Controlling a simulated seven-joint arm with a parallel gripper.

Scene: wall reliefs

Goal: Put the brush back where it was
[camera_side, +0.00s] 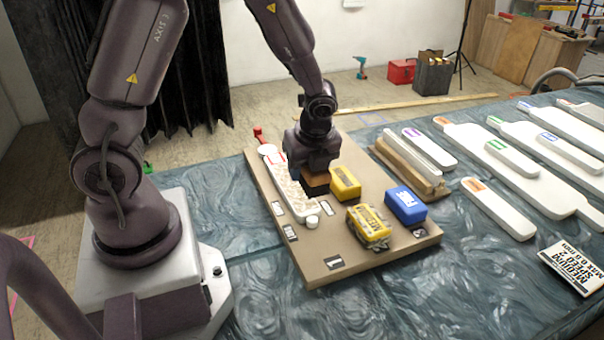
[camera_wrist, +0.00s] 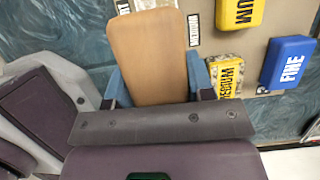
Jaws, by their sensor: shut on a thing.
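The brush has a flat tan wooden back (camera_wrist: 148,55) that shows large in the wrist view. In the side view the brush (camera_side: 315,181) shows its brown back and dark lower part just under my gripper. My gripper (camera_wrist: 158,80) is shut on the brush, with a blue finger on each side of the wood. The brush is over the brown board (camera_side: 325,265), between the white speckled relief piece and a yellow block. I cannot tell whether it touches the board.

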